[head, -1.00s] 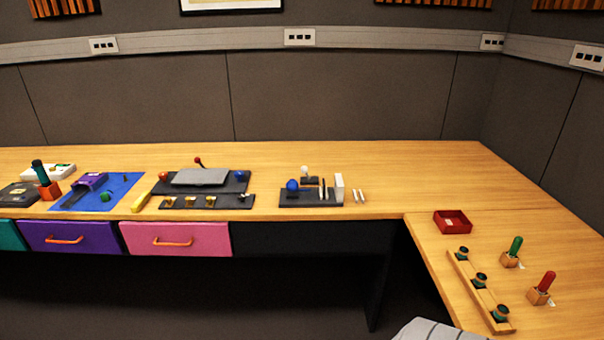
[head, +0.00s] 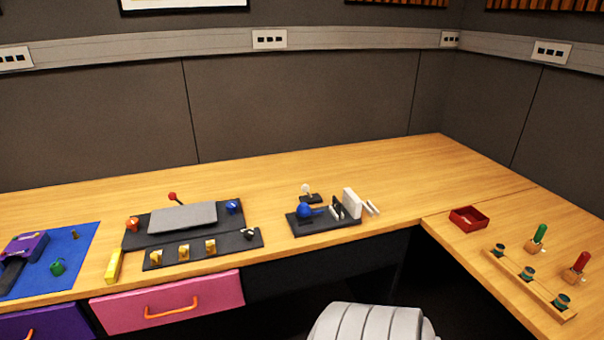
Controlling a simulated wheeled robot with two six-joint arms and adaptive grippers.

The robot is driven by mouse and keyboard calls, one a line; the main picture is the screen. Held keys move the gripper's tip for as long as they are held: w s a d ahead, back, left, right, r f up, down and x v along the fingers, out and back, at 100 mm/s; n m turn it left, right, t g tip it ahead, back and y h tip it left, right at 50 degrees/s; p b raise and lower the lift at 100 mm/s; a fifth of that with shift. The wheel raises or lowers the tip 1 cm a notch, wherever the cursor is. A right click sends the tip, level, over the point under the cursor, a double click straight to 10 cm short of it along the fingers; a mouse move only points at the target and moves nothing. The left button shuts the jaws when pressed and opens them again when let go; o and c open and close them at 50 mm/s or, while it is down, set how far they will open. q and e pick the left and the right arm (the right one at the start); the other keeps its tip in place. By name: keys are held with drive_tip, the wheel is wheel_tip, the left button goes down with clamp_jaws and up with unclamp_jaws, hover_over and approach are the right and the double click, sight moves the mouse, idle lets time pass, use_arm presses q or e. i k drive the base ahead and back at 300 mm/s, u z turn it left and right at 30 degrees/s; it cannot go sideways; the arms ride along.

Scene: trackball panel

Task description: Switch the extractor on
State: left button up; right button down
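No label reading "extractor" is legible, so I cannot tell which control it is. A dark control panel (head: 144,237) with a grey sloped cover (head: 183,217) lies on the desk, left of centre. It has an orange knob (head: 132,224) at left, a blue knob (head: 233,207) at right and a red-tipped lever (head: 173,197) behind. A front strip (head: 222,253) carries several small yellow switches (head: 184,252) and a dark one (head: 248,235). To the right, a blue ball (head: 304,211) sits on another dark base (head: 326,227) beside upright pieces. Neither gripper is in view.
A yellow block (head: 114,266) lies left of the panel. A blue mat (head: 78,262) is further left. A pink drawer (head: 190,297) is below. A red tray (head: 468,219) stands at right. A pale ribbed rounded object (head: 370,325) is in front of the desk.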

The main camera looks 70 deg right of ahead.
sight(305, 187)
drive_tip(key=z, duration=0.65)
drive_tip(key=i, duration=0.75)
drive_tip(key=z, duration=1.05)
drive_tip(key=i, duration=0.25)
drive_tip(key=z, duration=0.25)
